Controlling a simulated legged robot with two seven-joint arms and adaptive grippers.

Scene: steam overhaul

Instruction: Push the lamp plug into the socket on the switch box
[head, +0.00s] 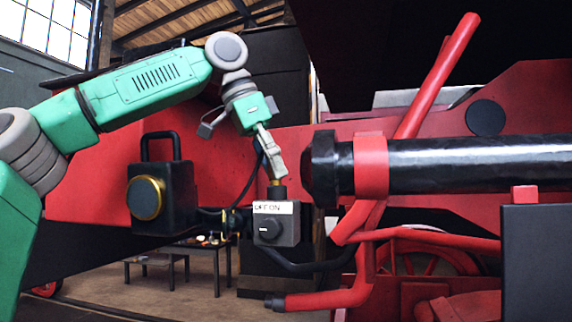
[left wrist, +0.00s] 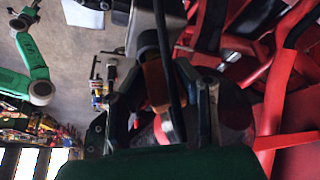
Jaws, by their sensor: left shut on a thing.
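The grey switch box (head: 276,228) has a white label strip and a dark round knob on its front. My left gripper (head: 273,172) points down just above it, shut on the lamp plug (head: 277,190). The plug is a small brass and dark piece at the top of the box. I cannot tell whether it is seated or only touching. In the left wrist view, the orange-brown plug (left wrist: 156,82) sits between the fingers of my left gripper (left wrist: 160,100), and a black cord runs across it. The black lamp (head: 165,198) with a brass ring stands to the left. My right gripper is not in view.
A thick black cylinder (head: 460,165) and red pipes (head: 435,80) lie close to the right of the box. A red frame plate (head: 95,185) is behind the lamp. A dark table (head: 200,250) stands on the floor beyond.

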